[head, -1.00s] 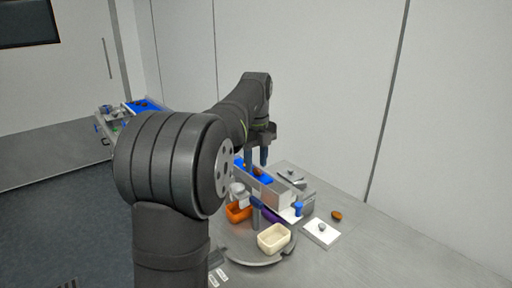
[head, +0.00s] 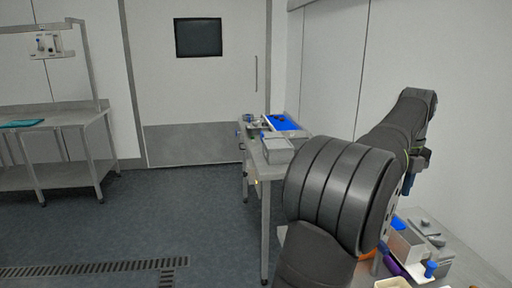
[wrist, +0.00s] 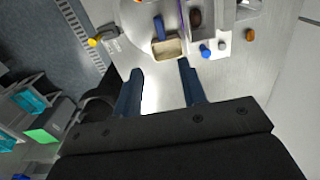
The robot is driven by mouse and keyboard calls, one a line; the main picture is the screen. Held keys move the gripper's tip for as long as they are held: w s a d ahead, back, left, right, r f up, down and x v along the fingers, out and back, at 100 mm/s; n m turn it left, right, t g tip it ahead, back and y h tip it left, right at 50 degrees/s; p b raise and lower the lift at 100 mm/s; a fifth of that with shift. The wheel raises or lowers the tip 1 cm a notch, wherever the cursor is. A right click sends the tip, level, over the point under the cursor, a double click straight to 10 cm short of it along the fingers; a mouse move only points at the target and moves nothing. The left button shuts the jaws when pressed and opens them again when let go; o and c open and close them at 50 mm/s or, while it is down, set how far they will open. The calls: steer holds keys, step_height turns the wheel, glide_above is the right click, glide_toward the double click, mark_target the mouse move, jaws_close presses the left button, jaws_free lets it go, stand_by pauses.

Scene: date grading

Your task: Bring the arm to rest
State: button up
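My gripper (wrist: 160,66) is open in the wrist view. Its two blue fingers are wide apart and nothing is between them. In the head view part of my gripper (head: 408,183) shows at the right, high over the work table and largely hidden by my own arm. My arm is raised and bent, with its large dark joint in the foreground. A cream bin (wrist: 166,56) lies below and beyond the fingertips in the wrist view, apart from them.
A brown date (wrist: 250,35) and a blue-topped part (wrist: 205,51) are on the table. A grey box (head: 405,248) stands there too. A second table with a blue tray (head: 283,122) stands behind. Floor (head: 190,222) at left is open.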

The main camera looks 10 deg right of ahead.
step_height(320, 180, down, 18)
steer(key=shift+r, duration=0.35)
stand_by(0.5)
